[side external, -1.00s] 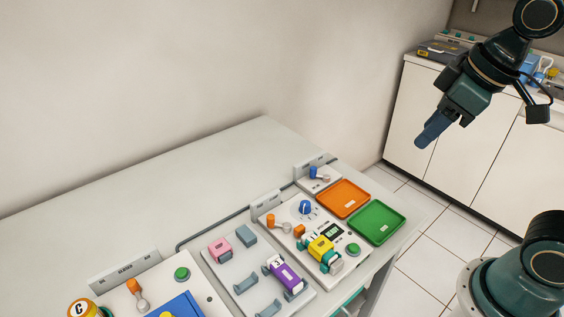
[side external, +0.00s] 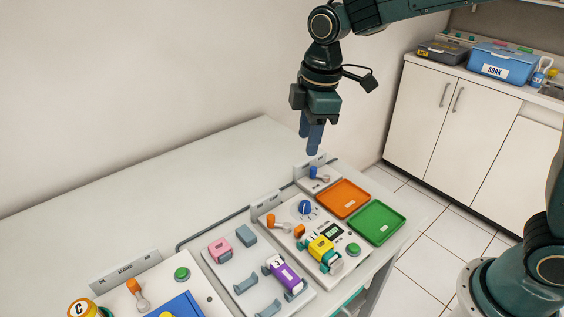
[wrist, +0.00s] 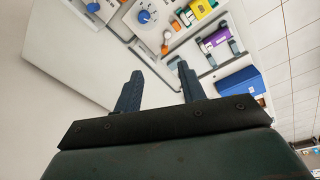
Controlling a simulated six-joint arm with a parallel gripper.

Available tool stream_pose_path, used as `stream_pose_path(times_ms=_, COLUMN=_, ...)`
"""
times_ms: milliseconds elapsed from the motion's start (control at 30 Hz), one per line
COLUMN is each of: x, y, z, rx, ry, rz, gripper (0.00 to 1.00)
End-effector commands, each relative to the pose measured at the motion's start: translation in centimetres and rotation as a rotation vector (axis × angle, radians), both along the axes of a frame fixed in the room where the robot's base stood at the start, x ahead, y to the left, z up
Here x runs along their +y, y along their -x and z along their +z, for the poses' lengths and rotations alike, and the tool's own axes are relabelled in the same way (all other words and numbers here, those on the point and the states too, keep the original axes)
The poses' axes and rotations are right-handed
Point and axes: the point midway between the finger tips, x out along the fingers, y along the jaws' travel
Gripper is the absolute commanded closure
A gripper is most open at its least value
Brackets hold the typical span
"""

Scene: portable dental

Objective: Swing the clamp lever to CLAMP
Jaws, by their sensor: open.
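Three levers show in the side view: a blue-ended lever (side external: 313,172) on the small far panel, an orange-ended lever (side external: 271,220) on the middle panel, and another orange-ended lever (side external: 133,286) at the near left. Their labels are too small to read, so I cannot tell which is the clamp lever. My gripper (side external: 312,150) points down above the far panel, near the blue-ended lever in the picture, and touches nothing visible. In the wrist view its two fingers stand apart and empty (wrist: 160,72). The wrist view also shows a blue-ended lever (wrist: 93,7).
The middle panel carries a blue knob (side external: 305,207), a yellow block (side external: 321,248) and a green button (side external: 353,250). An orange tray (side external: 343,185) and a green tray (side external: 388,207) lie right of the panels. Upright label plates back the panels. The table's back left is clear.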

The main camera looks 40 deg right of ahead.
Motion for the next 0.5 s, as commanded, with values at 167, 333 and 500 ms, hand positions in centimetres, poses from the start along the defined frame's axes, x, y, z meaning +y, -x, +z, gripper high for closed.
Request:
stream_pose_path(times_ms=167, x=2.5, y=-2.6, z=-3.3, rx=0.050, ry=0.025, rz=0.149, gripper=0.60)
stream_pose_path(times_ms=333, x=4.4, y=-4.3, z=-6.1, rx=0.086, ry=0.041, rz=0.270, gripper=0.60)
stream_pose_path(times_ms=500, x=5.6, y=-5.2, z=-7.8, rx=0.106, ry=0.050, rz=0.341, gripper=0.60)
